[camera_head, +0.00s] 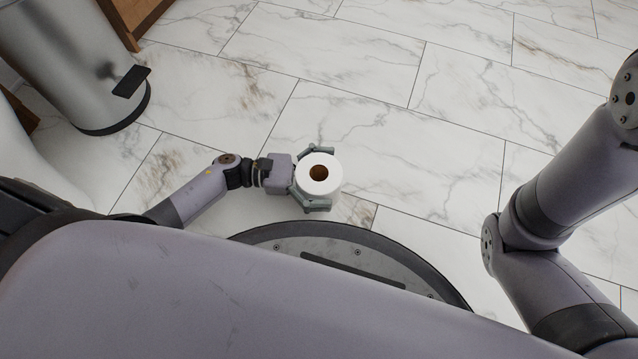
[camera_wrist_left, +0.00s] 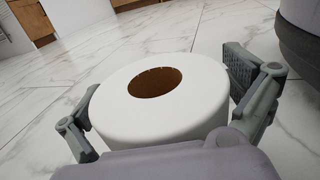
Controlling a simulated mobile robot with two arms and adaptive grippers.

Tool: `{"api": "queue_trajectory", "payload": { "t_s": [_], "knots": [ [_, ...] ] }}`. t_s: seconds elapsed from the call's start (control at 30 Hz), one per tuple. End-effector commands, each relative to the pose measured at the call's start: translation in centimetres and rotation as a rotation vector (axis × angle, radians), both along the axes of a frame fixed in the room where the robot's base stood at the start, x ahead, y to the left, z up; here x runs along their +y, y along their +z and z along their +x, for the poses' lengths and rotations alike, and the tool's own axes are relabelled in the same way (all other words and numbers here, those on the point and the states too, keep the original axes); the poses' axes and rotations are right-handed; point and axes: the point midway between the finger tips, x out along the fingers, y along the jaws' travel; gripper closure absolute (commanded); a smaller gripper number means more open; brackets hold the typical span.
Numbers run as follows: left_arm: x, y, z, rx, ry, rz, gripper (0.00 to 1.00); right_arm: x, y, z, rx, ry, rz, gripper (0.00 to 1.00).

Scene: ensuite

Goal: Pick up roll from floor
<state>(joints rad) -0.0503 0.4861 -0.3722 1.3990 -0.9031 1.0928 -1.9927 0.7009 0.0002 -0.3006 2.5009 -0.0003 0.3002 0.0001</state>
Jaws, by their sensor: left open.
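The white toilet roll (camera_head: 330,184) stands upright on the marble floor, its brown core hole facing up. My left gripper (camera_head: 326,177) is open around it, one finger on the far side and one on the near side. In the left wrist view the roll (camera_wrist_left: 165,105) fills the space between the two fingers of the left gripper (camera_wrist_left: 160,112). A gap shows beside the right-hand finger there; contact on the other side is hard to tell. My right arm shows at the right edge of the head view, but its gripper is out of view.
A metal pedal bin (camera_head: 75,60) stands at the upper left, near a wooden cabinet edge (camera_head: 135,18). A white rounded fixture (camera_head: 35,160) is at the left edge. My round base lies close to the roll's near side. The marble floor (camera_head: 430,130) beyond is clear.

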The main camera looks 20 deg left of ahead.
Motion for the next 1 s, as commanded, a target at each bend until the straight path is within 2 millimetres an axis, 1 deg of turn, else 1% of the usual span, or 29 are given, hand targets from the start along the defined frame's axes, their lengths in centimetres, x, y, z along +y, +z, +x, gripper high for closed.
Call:
{"api": "queue_trajectory", "payload": {
  "t_s": [0.03,0.1,0.33,1.0],
  "knots": [
    [-0.44,-0.12,0.13,-0.003,-0.001,0.0,0.0,0.0,-0.43,0.0,0.0,0.0,0.0,0.29],
    [-0.73,-0.03,0.22,-0.002,0.0,0.001,0.0,0.0,-0.47,0.0,0.0,0.0,0.0,0.29],
    [-0.78,0.08,0.25,0.0,0.001,0.0,0.01,0.01,-0.36,0.02,0.001,0.0,0.0,0.29],
    [-0.77,0.05,0.23,-0.001,0.0,0.001,0.45,0.0,-0.36,0.07,0.002,0.0,0.0,0.29]
  ]
}}
